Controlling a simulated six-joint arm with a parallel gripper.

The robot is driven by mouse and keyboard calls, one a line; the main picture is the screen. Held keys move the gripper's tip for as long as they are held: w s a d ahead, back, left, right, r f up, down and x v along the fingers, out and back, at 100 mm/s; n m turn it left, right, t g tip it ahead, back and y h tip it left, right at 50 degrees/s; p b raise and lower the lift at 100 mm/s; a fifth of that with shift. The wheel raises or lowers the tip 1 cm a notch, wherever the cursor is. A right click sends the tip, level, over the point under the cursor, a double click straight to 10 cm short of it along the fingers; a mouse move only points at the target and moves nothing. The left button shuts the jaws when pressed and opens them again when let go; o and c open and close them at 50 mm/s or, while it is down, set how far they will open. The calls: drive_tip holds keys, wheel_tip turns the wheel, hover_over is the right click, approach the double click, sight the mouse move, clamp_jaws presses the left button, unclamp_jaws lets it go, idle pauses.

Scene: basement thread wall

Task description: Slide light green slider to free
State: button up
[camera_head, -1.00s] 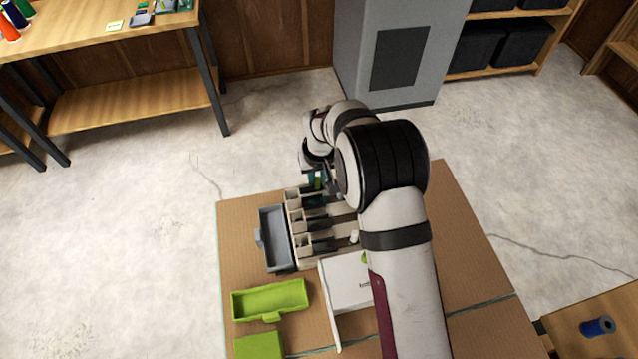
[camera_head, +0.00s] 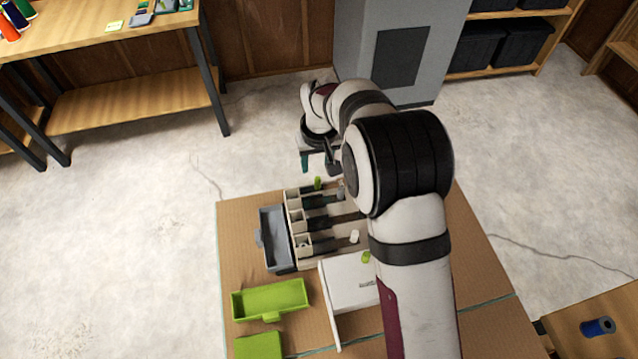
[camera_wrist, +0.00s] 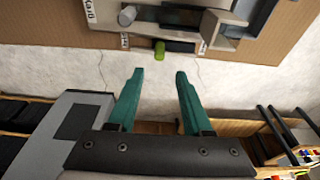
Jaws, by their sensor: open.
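The light green slider (camera_head: 318,183) is a small upright knob at the far end of the beige slotted panel. It also shows in the wrist view (camera_wrist: 160,49), standing near small white labels whose text is too small to read surely. My gripper (camera_head: 319,165) is above and beyond the panel's far edge, its teal fingers apart. In the wrist view the open fingers (camera_wrist: 159,75) have nothing between them, and the knob is clear of their tips. The beige panel (camera_head: 289,203) has several slots, partly hidden by my arm.
A grey tray (camera_head: 275,240) lies left of the panel. A light green tray (camera_head: 270,300) and a green block (camera_head: 258,346) lie nearer. A white box (camera_head: 345,280) with a green knob (camera_head: 367,257) stands in front of the panel. Open floor lies beyond the cardboard-coloured top.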

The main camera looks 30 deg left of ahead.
sight(317, 178)
drive_tip(key=shift+r, duration=0.1)
drive_tip(key=shift+r, duration=1.95)
drive_tip(key=s+d+r+m, duration=0.3)
drive_tip(key=d+r, duration=0.1)
drive_tip(key=d, duration=0.4)
drive_tip(key=s+d+r+m+g, duration=0.1)
drive_tip(key=s+d+r+m, duration=0.2)
drive_tip(key=d, duration=0.5)
drive_tip(key=s+d+r+m, duration=0.2)
drive_tip(key=d+r, duration=0.2)
drive_tip(key=d, duration=0.5)
drive_tip(key=s+d+m, duration=0.3)
drive_tip(key=s+d, duration=0.1)
drive_tip(key=s, duration=0.4)
drive_tip(key=s+d+f+m, duration=0.1)
drive_tip(key=s+d+m, duration=0.2)
drive_tip(key=s, duration=0.5)
drive_tip(key=shift+s+d+f+m+g, duration=0.2)
drive_tip(key=shift+s+d+m+g, duration=0.15)
drive_tip(key=shift+d, duration=0.2)
